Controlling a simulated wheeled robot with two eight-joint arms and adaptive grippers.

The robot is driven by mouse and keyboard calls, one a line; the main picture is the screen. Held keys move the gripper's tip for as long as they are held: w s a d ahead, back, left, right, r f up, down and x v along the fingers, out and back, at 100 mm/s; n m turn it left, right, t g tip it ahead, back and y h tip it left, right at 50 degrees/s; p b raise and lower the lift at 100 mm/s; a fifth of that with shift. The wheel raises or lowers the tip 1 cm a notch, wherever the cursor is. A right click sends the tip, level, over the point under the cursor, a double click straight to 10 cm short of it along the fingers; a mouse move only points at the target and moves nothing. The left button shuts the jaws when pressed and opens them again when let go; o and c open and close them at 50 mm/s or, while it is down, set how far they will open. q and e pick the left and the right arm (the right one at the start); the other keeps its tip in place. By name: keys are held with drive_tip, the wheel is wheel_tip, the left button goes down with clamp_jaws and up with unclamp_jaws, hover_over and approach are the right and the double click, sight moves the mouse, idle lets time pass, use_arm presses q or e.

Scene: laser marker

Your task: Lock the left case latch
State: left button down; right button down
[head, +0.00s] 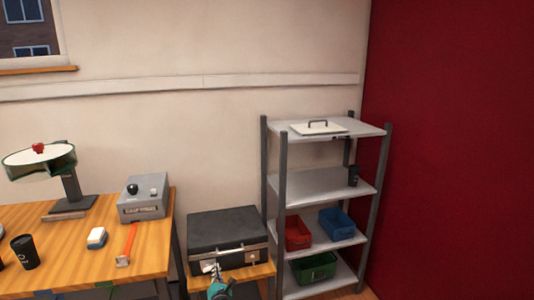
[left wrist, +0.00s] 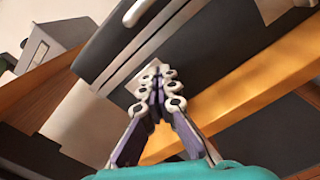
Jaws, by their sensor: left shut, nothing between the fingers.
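The black case (head: 222,228) is closed and stands on a small wooden stand in the head view. Its dark body and silver rim also fill the upper part of the left wrist view (left wrist: 225,55). My left gripper (head: 213,268) is at the left part of the case's front. The right latch (head: 253,259) shows on the front. My right gripper is out of view.
A wooden table (head: 75,247) at left holds a grey box device (head: 143,203), a red-handled tool (head: 128,243) and a black cup (head: 25,252). A grey shelf rack (head: 325,182) with coloured bins stands close on the case's right.

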use_arm(q)
drive_tip(key=shift+r, duration=0.1)
idle(0.3)
drive_tip(key=shift+d+r, duration=0.15)
drive_tip(key=shift+d, duration=0.15)
drive_tip(key=shift+s+d, duration=0.1)
drive_tip(key=v, duration=0.5)
drive_tip(key=shift+s+d, duration=0.1)
drive_tip(key=shift+s, duration=0.2)
drive_tip(key=shift+w+a+r+n, duration=0.25)
drive_tip(key=shift+w+a+n, duration=0.55)
drive_tip(key=shift+a+n, duration=0.2)
drive_tip(key=shift+w+a+r+n, duration=0.25)
drive_tip(key=shift+w+a+n, duration=0.5)
drive_tip(key=shift+a+n, duration=0.2)
drive_tip(key=shift+w+a+r+n, duration=0.25)
drive_tip(key=shift+w+a+n, duration=0.6)
drive_tip(key=shift+n, duration=0.2)
